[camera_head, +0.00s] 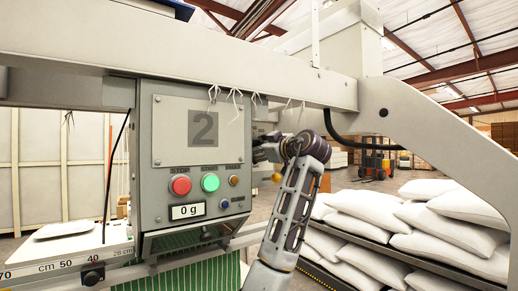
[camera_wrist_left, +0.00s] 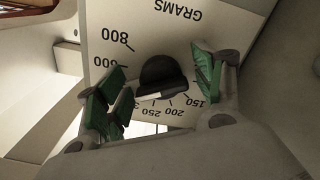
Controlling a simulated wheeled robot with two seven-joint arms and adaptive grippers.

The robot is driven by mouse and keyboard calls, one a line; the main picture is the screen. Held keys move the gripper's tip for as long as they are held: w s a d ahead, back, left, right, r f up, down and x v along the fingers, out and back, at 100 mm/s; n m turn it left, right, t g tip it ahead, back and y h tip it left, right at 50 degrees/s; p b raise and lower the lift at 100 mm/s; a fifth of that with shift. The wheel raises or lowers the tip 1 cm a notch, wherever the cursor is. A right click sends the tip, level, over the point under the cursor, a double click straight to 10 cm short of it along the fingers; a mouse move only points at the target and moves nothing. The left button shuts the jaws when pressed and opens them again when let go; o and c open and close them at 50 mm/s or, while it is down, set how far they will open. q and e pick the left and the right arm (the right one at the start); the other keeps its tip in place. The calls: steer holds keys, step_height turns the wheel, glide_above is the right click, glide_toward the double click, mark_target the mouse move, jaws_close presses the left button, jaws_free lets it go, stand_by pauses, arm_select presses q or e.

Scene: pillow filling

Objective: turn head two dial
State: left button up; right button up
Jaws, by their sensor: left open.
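The head two control box (camera_head: 195,175) bears a big "2" plate, a red and a green button and a display reading "0 g". My left gripper (camera_head: 262,152) is at the right side of this box, partly hidden by my own wrist. In the left wrist view the dial is a black knob (camera_wrist_left: 162,76) on a pale plate (camera_wrist_left: 185,22) marked GRAMS, with numbers shown upside down. The green-padded fingers of my left gripper (camera_wrist_left: 157,72) are open on either side of the knob, with gaps visible. The dial cannot be made out in the head view. My right gripper is out of view.
A grey beam (camera_head: 230,80) runs above the box. White sacks (camera_head: 400,225) lie stacked on the right. A scale strip (camera_head: 70,265) marked in cm is at lower left, and green striped material (camera_head: 205,272) hangs below the box. An orange forklift (camera_head: 375,163) stands far behind.

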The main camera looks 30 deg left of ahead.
arm_select(q)
steer(key=c, duration=1)
steer(key=shift+c, duration=0.2)
steer(key=shift+n+b, duration=0.3)
steer(key=shift+n, duration=0.1)
steer(key=shift+n+b, duration=0.5)
steer(key=shift+n, duration=0.3)
steer(key=n+b, duration=0.1)
steer(key=n, duration=0.5)
steer(key=shift+w+r+b, duration=0.1)
steer(key=shift+b, duration=0.3)
steer(key=shift+n, duration=1.7)
